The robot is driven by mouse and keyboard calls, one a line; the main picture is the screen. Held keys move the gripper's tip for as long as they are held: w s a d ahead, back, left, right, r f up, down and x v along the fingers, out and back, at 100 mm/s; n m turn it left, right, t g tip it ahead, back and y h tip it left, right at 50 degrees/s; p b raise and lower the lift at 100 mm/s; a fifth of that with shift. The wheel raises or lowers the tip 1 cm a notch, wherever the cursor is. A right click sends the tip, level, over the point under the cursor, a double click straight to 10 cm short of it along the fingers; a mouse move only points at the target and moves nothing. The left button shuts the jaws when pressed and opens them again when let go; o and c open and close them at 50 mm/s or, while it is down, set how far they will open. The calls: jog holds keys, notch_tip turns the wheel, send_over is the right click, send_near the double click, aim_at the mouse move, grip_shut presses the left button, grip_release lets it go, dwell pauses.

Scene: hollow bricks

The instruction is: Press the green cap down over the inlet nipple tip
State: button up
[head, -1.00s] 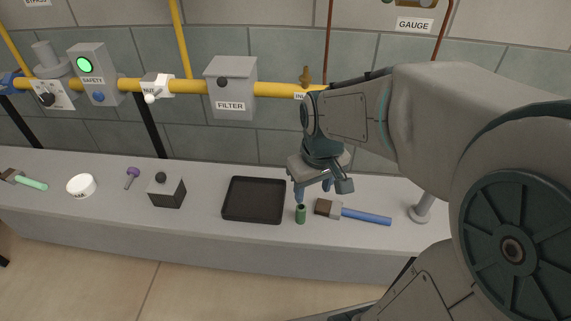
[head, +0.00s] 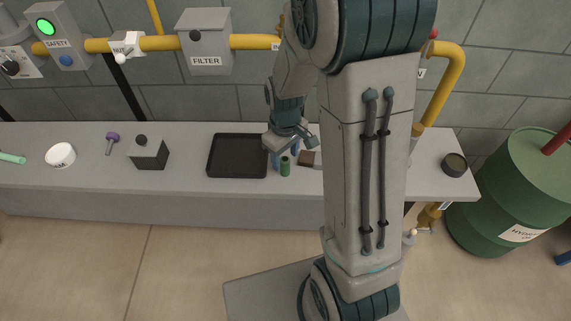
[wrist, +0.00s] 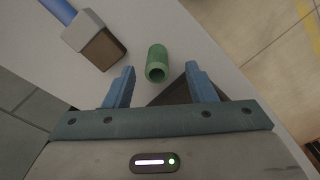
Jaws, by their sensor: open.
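My gripper (head: 279,158) is low over the bench, right behind the cap. In the wrist view my gripper (wrist: 160,82) has its two blue fingers wide apart with nothing between them. The inlet nipple is hidden behind my arm in the head view.
A black tray (head: 211,171) lies left of the cap. A brush (wrist: 95,42) with a blue handle lies close beside the cap. A grey box (head: 150,155) and a white round tub (head: 60,155) stand further left. A green drum (head: 510,190) stands right of the bench.

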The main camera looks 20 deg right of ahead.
aim_at(285, 159)
jog(key=shift+w+f, duration=0.2)
jog(key=shift+f, duration=1.15)
jog(key=shift+w+f, duration=0.15)
jog(key=shift+f, duration=1.2)
jog(key=c, duration=1.1)
